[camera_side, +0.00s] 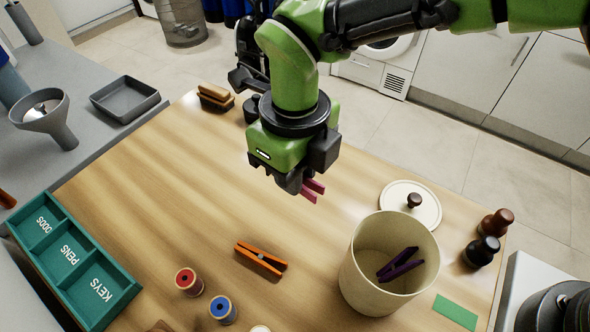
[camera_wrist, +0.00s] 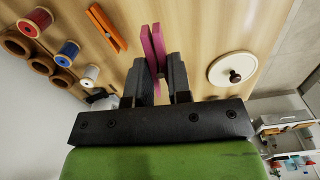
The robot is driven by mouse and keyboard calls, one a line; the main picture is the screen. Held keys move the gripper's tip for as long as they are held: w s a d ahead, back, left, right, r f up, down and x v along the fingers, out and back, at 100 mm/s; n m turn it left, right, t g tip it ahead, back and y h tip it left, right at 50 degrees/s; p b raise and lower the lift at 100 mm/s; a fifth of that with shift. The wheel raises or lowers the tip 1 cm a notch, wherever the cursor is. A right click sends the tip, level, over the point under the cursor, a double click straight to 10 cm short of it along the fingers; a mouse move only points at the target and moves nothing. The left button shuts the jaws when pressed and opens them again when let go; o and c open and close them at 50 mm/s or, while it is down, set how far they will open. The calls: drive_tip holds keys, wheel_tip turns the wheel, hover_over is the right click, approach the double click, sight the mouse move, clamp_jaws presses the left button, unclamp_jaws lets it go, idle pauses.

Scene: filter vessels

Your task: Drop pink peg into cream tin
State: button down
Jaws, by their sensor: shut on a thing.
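My gripper (camera_side: 290,186) is shut on the pink peg (camera_side: 313,189) and holds it above the wooden table, left of the cream tin. In the wrist view the peg (camera_wrist: 154,45) sticks out from between my two dark fingers (camera_wrist: 157,72). The cream tin (camera_side: 365,287) stands open and upright at the front right of the table in the side view. A dark purple peg (camera_side: 400,264) lies inside it. The tin's lid (camera_side: 424,207), pale with a dark knob, lies on the table behind it. I cannot make out the tin in the wrist view.
An orange peg (camera_side: 261,259) lies on the table between a red spool (camera_side: 188,281), a blue spool (camera_side: 223,309) and the tin. A teal tray (camera_side: 118,273) with labelled compartments is at the left.

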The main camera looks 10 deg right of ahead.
drive_tip(key=s+d+r+n, duration=0.7)
drive_tip(key=s+d+n, duration=0.45)
drive_tip(key=n, duration=0.65)
drive_tip(key=shift+s+a+f, duration=0.1)
drive_tip(key=shift+a+f, duration=0.05)
drive_tip(key=shift+f, duration=0.75)
drive_tip(key=shift+w+a+f, duration=0.1)
drive_tip(key=shift+a+f, duration=0.1)
drive_tip(key=shift+f, duration=0.7)
drive_tip(key=shift+s+a+f, duration=0.1)
drive_tip(key=shift+a+f, duration=0.05)
drive_tip(key=shift+f, duration=0.75)
drive_tip(key=c, duration=1)
unclamp_jaws()
